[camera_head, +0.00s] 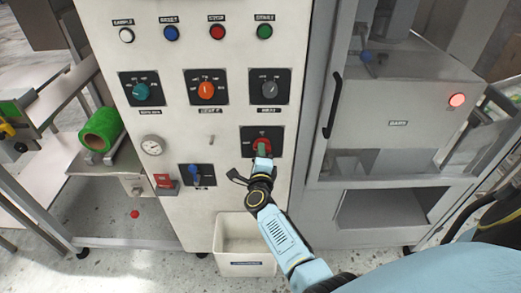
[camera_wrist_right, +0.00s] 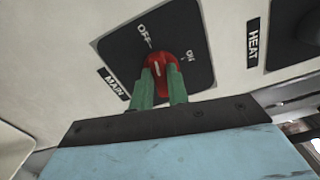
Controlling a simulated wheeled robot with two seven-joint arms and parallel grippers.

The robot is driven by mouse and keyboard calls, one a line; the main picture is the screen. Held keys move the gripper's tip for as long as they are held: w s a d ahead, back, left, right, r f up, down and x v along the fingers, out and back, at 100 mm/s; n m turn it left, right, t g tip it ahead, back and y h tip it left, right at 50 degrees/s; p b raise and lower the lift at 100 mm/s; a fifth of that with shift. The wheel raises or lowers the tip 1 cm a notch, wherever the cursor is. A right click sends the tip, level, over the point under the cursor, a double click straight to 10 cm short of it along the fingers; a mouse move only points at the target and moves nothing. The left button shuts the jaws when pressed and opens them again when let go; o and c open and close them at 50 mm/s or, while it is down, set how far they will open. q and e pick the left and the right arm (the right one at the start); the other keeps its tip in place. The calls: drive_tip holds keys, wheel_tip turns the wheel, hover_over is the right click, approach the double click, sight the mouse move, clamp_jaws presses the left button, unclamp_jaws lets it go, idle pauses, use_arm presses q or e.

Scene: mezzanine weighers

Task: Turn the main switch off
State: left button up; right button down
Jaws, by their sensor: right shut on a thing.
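The main switch is a red rotary knob (camera_head: 262,145) on a black plate on the pale cabinet front, lower right in the head view. In the right wrist view the red knob (camera_wrist_right: 158,62) sits on its black plate, with OFF above it, ON to its upper right and a MAIN label (camera_wrist_right: 115,85) at lower left. My right gripper (camera_head: 262,156) is shut on the knob, its green fingers (camera_wrist_right: 160,86) on either side of it. The white mark on the knob points roughly up in the picture, near OFF; its exact position is hard to tell. My left gripper is out of view.
Other dials are close above: teal (camera_head: 141,92), orange (camera_head: 206,90) and grey (camera_head: 269,88). A blue-handled switch (camera_head: 196,176) lies lower left. A white bin (camera_head: 243,262) stands below. The grey machine's black door handle (camera_head: 333,105) is to the right.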

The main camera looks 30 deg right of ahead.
drive_tip(key=shift+f+n+p, duration=0.1)
drive_tip(key=shift+n+p, duration=0.25)
drive_tip(key=shift+n, duration=0.75)
drive_tip(key=c, duration=1.4)
unclamp_jaws()
drive_tip(key=shift+o, duration=0.2)
drive_tip(key=v, duration=1.3)
drive_tip(key=shift+s+a, duration=0.15)
